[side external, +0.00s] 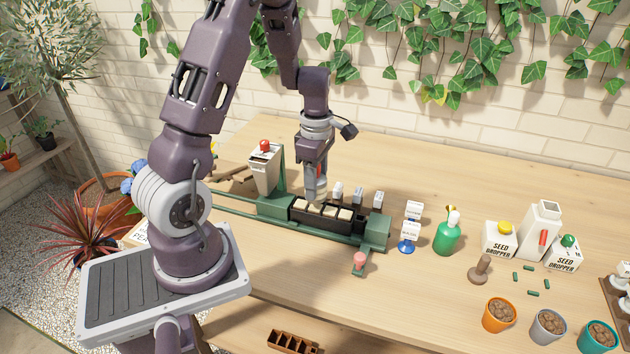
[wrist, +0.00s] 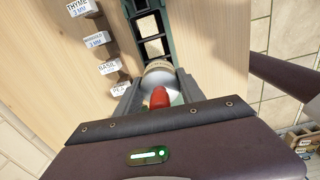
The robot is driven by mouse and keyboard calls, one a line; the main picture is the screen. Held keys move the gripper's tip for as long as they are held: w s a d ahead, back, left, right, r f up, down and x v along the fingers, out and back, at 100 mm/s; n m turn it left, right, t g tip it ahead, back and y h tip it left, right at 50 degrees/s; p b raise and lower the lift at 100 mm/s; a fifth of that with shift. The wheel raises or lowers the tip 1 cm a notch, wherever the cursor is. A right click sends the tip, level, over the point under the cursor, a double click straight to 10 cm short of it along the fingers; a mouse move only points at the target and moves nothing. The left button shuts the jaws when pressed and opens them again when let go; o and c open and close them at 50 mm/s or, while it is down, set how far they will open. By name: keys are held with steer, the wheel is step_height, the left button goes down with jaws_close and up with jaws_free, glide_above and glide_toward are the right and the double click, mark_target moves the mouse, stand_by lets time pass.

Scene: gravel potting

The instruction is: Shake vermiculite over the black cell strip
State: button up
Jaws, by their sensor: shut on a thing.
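The black cell strip (side external: 325,224) sits in a green bench frame in the middle of the table, with pale squares showing at several cells. In the wrist view, the strip (wrist: 139,28) runs away from my gripper, with pale and dark cell openings. My gripper (side external: 316,178) is above the strip's back edge. It is shut on a grey and pale shaker (side external: 316,192), with a red part between the jaws.
A hopper with a red knob (side external: 265,168) stands left of the strip. Small labelled blocks (side external: 358,195) stand behind it. A green bottle (side external: 447,235), white seed droppers (side external: 500,240) and filled pots (side external: 500,316) are to the right. The table's back right is clear.

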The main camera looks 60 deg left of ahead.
steer(key=shift+w+d, duration=1.3)
steer(key=shift+w, duration=0.05)
steer(key=shift+w+d, duration=0.4)
steer(key=shift+s+a, duration=0.8)
steer(key=shift+s, duration=0.05)
steer(key=shift+w+d, duration=1.75)
